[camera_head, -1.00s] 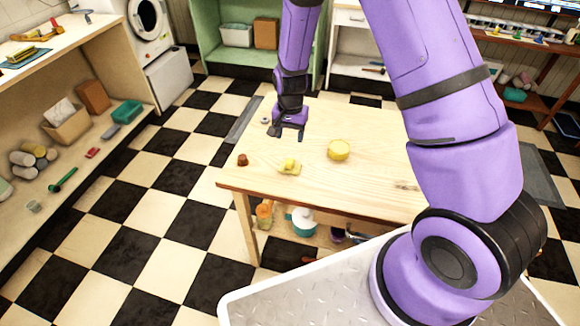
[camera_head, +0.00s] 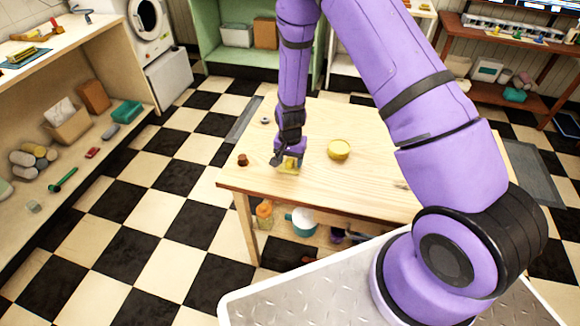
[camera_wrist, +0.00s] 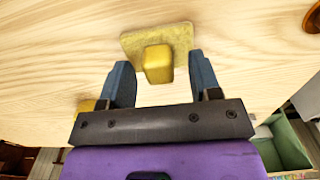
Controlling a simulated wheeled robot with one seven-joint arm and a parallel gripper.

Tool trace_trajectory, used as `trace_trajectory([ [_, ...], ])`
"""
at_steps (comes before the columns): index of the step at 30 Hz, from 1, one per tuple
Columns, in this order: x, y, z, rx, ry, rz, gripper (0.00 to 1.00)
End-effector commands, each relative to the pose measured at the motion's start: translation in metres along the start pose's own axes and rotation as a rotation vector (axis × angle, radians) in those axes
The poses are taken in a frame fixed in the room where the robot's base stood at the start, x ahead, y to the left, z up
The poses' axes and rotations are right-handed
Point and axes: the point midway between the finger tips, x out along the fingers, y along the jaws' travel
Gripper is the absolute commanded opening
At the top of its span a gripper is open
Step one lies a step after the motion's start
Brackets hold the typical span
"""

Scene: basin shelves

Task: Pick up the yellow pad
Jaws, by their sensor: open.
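The yellow pad (camera_wrist: 135,43) lies flat on the wooden table, with a raised yellow block (camera_wrist: 158,66) at its middle. In the head view the pad (camera_head: 289,170) is near the table's front left, partly covered by my gripper (camera_head: 286,158). In the wrist view my gripper (camera_wrist: 158,60) is open and points at the pad. Its two blue-grey fingers stand on either side of the block, with a gap on each side. Nothing is held. Whether the fingertips touch the pad or table cannot be told.
A round yellow thing (camera_head: 339,149) stands right of the pad on the wooden table (camera_head: 375,178). A small brown object (camera_head: 242,160) is to the left, and a small grey ring (camera_head: 265,120) lies farther back. The table between them is bare.

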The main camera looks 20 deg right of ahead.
Motion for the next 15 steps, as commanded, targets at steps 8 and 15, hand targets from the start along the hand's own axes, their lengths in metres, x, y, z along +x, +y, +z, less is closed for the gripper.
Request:
trace_trajectory([
  [8, 0.0048, 0.0000, -0.0001, 0.000, 0.001, -0.001, 0.57],
  [15, 0.0047, 0.0001, -0.0001, 0.000, 0.001, 0.000, 0.12],
])
